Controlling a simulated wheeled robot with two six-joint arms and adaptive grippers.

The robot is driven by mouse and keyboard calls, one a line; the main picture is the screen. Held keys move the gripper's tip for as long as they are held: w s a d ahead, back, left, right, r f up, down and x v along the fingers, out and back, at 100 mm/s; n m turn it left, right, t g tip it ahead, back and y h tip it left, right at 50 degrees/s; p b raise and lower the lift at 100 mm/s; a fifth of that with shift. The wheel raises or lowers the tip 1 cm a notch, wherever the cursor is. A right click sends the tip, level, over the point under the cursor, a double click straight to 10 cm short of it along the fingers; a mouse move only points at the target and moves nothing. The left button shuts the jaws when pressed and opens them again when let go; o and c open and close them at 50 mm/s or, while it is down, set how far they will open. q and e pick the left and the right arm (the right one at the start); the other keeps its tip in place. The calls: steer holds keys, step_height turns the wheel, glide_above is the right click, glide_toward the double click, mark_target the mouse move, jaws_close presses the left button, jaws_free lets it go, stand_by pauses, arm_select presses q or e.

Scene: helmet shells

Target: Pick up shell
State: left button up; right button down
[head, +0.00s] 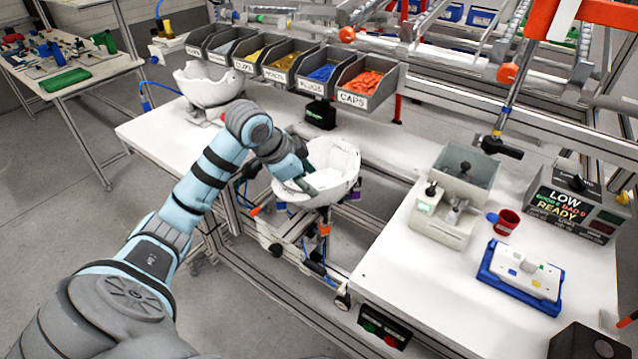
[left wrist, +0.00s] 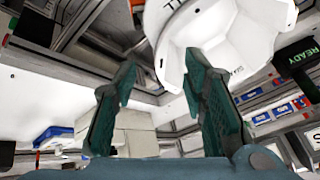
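A white helmet shell (head: 335,160) sits open side up on a stand in the gap between the benches. My left gripper (head: 306,184) reaches its near left side; the fingers are partly hard to make out there. In the left wrist view the two teal fingers (left wrist: 160,68) are apart, with the white shell (left wrist: 215,35) at their tips. Its edge overlaps the right finger's tip, and the left finger stands clear; contact cannot be told. A second white shell (head: 208,84) stands on the left bench. My right gripper is not in view.
Labelled bins (head: 290,65) line the back of the bench. The left bench's front part (head: 160,130) is clear.

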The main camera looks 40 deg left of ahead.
mark_target(322, 206)
arm_select(q)
steer(key=b+x, duration=0.1)
steer(key=x, duration=0.9)
steer(key=shift+s+f, duration=0.15)
steer(key=shift+f, duration=0.1)
jaws_close()
